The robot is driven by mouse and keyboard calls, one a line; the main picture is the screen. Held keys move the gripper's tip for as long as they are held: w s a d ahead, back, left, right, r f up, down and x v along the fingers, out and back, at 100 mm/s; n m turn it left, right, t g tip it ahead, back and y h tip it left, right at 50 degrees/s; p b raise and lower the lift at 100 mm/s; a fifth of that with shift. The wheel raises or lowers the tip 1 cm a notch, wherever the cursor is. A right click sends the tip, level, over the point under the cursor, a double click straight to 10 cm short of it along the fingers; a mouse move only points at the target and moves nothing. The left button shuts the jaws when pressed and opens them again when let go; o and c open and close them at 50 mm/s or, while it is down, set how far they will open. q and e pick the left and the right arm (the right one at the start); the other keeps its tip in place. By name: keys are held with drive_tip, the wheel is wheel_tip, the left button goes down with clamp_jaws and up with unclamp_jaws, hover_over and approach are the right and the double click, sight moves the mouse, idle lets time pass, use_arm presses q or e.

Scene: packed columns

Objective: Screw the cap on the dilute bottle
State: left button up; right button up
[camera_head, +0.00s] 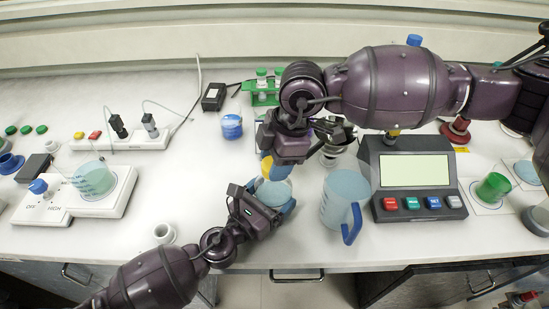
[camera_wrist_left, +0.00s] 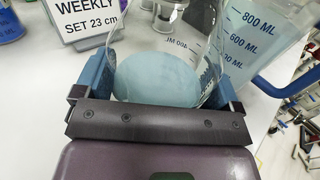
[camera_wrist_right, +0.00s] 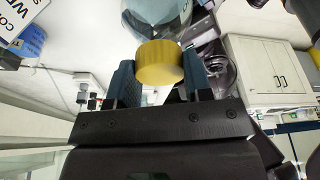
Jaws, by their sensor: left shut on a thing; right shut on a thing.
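The dilute bottle (camera_head: 275,192) is clear with pale blue liquid and stands near the bench's front edge. My left gripper (camera_head: 270,200) is shut around its body; the left wrist view shows a blue finger on each side of the bottle (camera_wrist_left: 155,80). The yellow cap (camera_head: 267,168) is at the bottle's top. My right gripper (camera_head: 268,163) is shut on it from above. In the right wrist view the cap (camera_wrist_right: 158,63) is between the fingers, in line with the bottle (camera_wrist_right: 158,12). Whether the cap is on the threads cannot be told.
A jug (camera_head: 345,197) with a blue handle stands close right of the bottle. Beyond it is a grey device (camera_head: 415,180) with coloured buttons. A blue-lidded container (camera_head: 232,127) and a green rack (camera_head: 262,85) stand behind. A beaker (camera_head: 93,180) sits on a stirrer at left.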

drive_tip(key=shift+m+t, duration=0.4)
drive_tip(key=shift+m, duration=0.8)
drive_tip(key=o, duration=0.9)
drive_tip(key=shift+r, duration=0.1)
drive_tip(key=shift+r, duration=2.15)
drive_tip(key=shift+c, duration=0.2)
